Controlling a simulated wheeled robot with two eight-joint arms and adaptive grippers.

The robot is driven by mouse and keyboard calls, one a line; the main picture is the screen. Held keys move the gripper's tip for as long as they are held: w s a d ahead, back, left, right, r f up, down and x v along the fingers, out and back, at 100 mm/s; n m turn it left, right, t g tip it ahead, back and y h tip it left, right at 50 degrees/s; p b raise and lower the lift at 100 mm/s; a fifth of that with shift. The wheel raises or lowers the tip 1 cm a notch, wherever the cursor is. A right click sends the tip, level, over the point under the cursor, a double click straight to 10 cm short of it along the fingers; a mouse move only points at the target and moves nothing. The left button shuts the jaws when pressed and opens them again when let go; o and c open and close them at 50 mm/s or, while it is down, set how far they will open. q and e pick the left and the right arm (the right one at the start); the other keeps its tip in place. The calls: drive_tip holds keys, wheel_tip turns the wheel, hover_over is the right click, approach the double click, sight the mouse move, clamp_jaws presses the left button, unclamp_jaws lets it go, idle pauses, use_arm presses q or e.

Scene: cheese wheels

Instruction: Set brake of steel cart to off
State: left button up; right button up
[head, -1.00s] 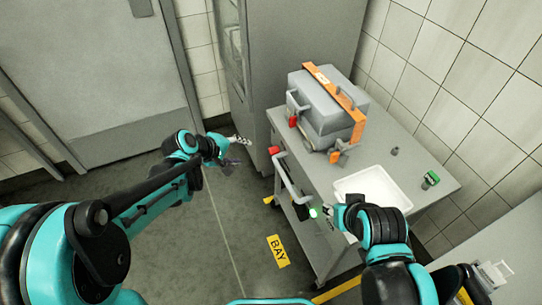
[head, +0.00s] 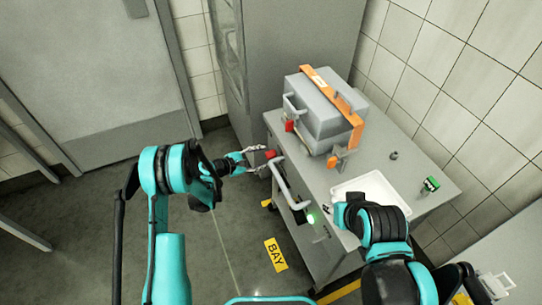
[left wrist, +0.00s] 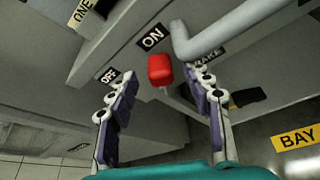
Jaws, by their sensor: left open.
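The steel cart (head: 300,185) stands right of centre. Its brake lever has a red knob (head: 271,154) at the cart's left end, which also shows in the left wrist view (left wrist: 160,70). There the knob is just below the ON label (left wrist: 152,38); the OFF label (left wrist: 108,76) is to its left, and a BRAKE label (left wrist: 208,55) is partly hidden behind a finger. My left gripper (head: 255,161) is open at the knob. In the left wrist view its fingers (left wrist: 160,98) stand either side of the knob's line, with no contact visible. My right gripper (head: 330,213) is by the cart's front edge, its jaws unclear.
A grey push handle (left wrist: 200,43) runs close beside the knob. A grey case with an orange strap (head: 325,100), a white tray (head: 345,190) and a green block (head: 431,184) are on the cart. A tall cabinet (head: 290,50) stands behind. Floor left of the cart is clear.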

sight(267, 155)
use_arm(q)
drive_tip(key=b+x, duration=0.1)
drive_tip(key=x, duration=0.4)
clamp_jaws()
